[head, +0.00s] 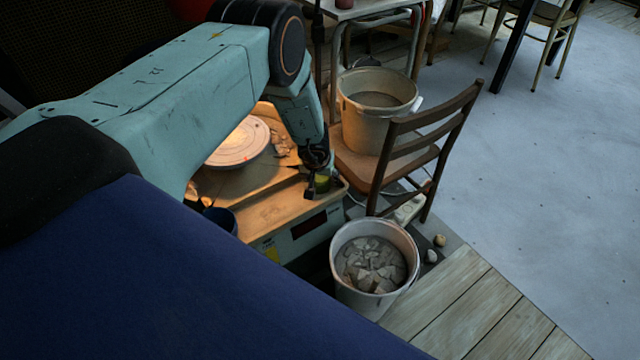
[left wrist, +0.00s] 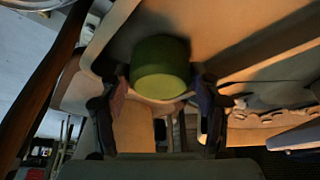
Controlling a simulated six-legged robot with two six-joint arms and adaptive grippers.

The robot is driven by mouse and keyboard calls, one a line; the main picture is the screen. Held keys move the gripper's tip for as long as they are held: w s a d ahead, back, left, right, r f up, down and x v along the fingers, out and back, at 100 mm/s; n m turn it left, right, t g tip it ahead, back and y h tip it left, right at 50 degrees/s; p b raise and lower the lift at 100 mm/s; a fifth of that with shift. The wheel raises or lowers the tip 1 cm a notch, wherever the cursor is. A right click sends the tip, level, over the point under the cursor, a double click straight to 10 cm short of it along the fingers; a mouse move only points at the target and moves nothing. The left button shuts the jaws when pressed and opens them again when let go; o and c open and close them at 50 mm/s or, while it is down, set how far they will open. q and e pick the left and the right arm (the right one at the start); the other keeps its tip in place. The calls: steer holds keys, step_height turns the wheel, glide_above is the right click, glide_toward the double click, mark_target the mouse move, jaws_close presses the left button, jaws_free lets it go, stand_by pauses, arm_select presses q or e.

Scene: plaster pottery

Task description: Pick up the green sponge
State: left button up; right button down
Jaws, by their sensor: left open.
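The green sponge (left wrist: 160,68) is a rounded block that shows in the left wrist view between the two fingers of my left gripper (left wrist: 160,110). In the head view the sponge (head: 323,181) sits at the right corner of the pottery wheel's tray (head: 270,210), partly hidden by the gripper. My left gripper (head: 314,185) is open and points down at the sponge, with a finger on each side. I cannot tell whether the fingers touch it. My right gripper is not in view.
A round wheel head (head: 238,150) lies on the tray beside plaster scraps. A wooden chair (head: 425,145) holding a bucket (head: 375,130) stands close on the right. A bucket of shards (head: 372,265) stands in front.

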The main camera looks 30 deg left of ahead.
arm_select(q)
steer(key=c, duration=0.6)
step_height(320, 180, up, 18)
steer(key=p, duration=0.9)
